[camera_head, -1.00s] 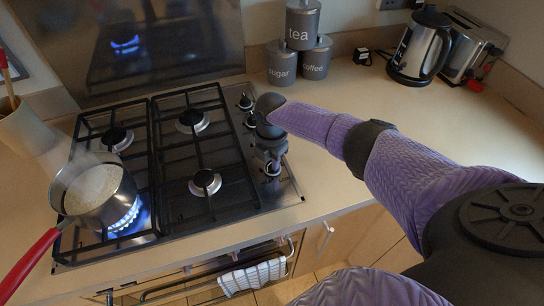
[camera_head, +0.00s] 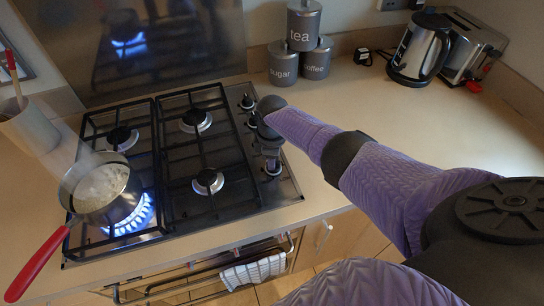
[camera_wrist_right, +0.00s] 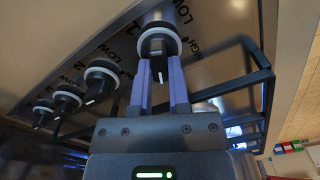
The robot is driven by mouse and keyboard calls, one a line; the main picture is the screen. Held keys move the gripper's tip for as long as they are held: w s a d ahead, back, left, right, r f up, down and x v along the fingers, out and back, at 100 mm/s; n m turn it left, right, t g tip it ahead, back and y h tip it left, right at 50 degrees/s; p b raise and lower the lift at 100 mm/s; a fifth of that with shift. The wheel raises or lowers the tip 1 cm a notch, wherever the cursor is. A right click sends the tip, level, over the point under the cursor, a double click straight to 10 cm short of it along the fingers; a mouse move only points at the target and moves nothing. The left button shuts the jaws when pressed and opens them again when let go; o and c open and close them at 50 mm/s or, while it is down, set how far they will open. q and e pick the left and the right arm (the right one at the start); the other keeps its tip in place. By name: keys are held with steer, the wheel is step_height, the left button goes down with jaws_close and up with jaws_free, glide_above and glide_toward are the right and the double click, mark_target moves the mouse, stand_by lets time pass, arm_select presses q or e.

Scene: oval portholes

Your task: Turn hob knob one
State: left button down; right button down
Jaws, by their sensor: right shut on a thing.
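The hob (camera_head: 287,190) is set in the worktop, with a column of knobs along its right side. My right gripper (camera_head: 272,165) is over the front end of that column. In the right wrist view, its two purple fingers (camera_wrist_right: 160,85) are shut on a black knob with a pale ring, hob knob one (camera_wrist_right: 158,44), at the top of the row. The knob's white pointer mark faces the gripper. A blue flame (camera_head: 135,214) burns large on the front left burner. My left gripper is not in view.
A steaming saucepan (camera_head: 122,201) stands over the lit burner, its red handle (camera_head: 35,265) reaching past the hob's front left. Other knobs (camera_wrist_right: 101,76) sit close beside the held one. Canisters (camera_head: 283,64) and a kettle (camera_head: 420,47) stand behind. The right worktop is clear.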

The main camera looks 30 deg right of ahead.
steer(key=m, duration=0.3)
steer(key=shift+m+p, duration=0.3)
steer(key=shift+m, duration=0.1)
steer(key=m, duration=0.4)
steer(key=shift+w+d+m, duration=0.1)
steer(key=shift+m, duration=0.2)
steer(key=shift+m+p, duration=0.35)
steer(key=shift+m, duration=0.75)
steer(key=shift+d+m, duration=0.1)
steer(key=shift+m, duration=1.2)
